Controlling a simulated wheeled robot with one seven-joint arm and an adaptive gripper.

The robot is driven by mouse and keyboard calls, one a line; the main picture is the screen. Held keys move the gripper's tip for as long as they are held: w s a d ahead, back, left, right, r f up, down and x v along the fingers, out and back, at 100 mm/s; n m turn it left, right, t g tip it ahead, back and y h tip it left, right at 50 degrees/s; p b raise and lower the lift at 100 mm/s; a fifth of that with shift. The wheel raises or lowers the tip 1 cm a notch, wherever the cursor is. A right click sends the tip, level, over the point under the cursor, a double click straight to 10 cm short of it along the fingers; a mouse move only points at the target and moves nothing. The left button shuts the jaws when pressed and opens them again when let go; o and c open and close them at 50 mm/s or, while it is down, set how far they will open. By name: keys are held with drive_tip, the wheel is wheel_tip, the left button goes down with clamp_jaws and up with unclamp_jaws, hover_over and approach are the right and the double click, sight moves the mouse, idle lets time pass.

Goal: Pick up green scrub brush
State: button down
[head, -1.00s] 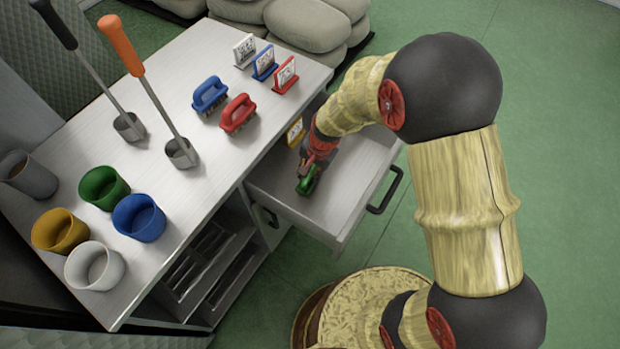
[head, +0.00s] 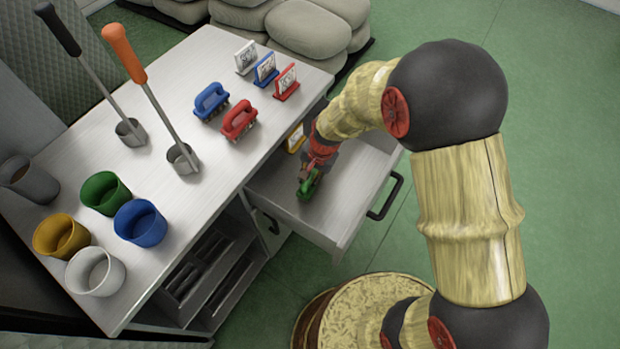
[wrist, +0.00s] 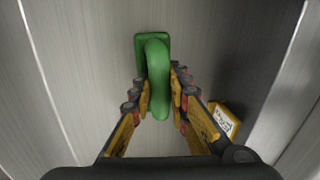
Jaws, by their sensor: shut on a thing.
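The green scrub brush (head: 309,184) is at the open drawer in the head view. In the wrist view the green scrub brush (wrist: 157,70) shows its curved handle between my fingers. My gripper (wrist: 161,85) is shut on the handle, one finger on each side. In the head view my gripper (head: 311,172) reaches down into the drawer, and part of the brush is hidden by it. I cannot tell whether the brush is touching the drawer floor.
The open drawer (head: 335,221) has a dark handle (head: 386,196) at its front. A yellow label holder (wrist: 224,121) stands in the drawer. On the counter are a blue brush (head: 211,101), a red brush (head: 240,121), ladles and several cups.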

drive_tip(key=s+d+r+p, duration=0.2)
drive_tip(key=s+r, duration=0.4)
drive_tip(key=s+d+r+p, duration=0.3)
drive_tip(key=s+r, duration=0.3)
drive_tip(key=s, duration=0.1)
drive_tip(key=shift+d+p, duration=0.3)
drive_tip(key=c, duration=2.2)
unclamp_jaws()
clamp_jaws()
